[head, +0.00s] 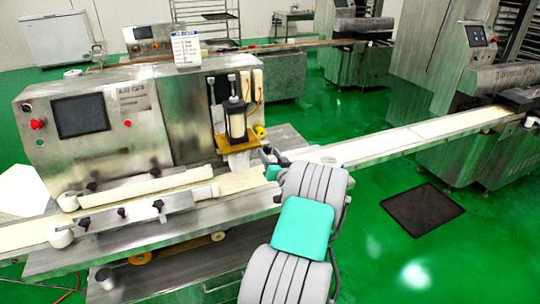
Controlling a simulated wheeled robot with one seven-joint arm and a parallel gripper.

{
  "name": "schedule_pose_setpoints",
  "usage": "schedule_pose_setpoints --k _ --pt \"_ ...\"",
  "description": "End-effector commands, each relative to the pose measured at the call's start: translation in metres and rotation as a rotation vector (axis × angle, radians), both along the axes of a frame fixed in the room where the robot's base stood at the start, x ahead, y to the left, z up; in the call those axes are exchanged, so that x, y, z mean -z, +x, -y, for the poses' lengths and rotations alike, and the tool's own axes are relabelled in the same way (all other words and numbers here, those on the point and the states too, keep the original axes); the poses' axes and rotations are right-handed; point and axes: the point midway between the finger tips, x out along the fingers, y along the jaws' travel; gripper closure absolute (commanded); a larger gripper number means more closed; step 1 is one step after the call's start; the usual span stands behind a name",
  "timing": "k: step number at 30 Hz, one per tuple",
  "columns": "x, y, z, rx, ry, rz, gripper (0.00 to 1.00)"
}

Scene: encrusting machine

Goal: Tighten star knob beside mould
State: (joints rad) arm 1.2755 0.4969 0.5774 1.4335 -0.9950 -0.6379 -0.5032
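The encrusting machine (97,140) stands at the left, with an upright forming unit (236,122) on its front that seems to hold the mould. A yellow plate (238,146) sits under this unit. A small yellow round part (260,131) shows just right of the unit; I cannot tell whether it is the star knob. Several dark knobs, one of them here (158,206), line the conveyor's front rail. My gripper (268,158) is at the far end of my grey and teal arm, just right of and below the forming unit. Its fingers are too small and hidden to read.
A white conveyor belt (420,134) runs from the machine to another machine (490,95) at the right. A dark floor mat (422,209) lies on the green floor, which is open at the right front.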

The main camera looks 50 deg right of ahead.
Motion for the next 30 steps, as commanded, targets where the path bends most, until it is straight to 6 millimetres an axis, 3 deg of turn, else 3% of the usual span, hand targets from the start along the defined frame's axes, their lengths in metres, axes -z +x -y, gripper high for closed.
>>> schedule_pose_setpoints --k 16,30 --pt "-0.0001 -0.0003 -0.0001 0.0 0.0 0.0 1.0" --pt "0.0006 -0.0002 -0.0001 0.0 0.041 0.025 1.0"
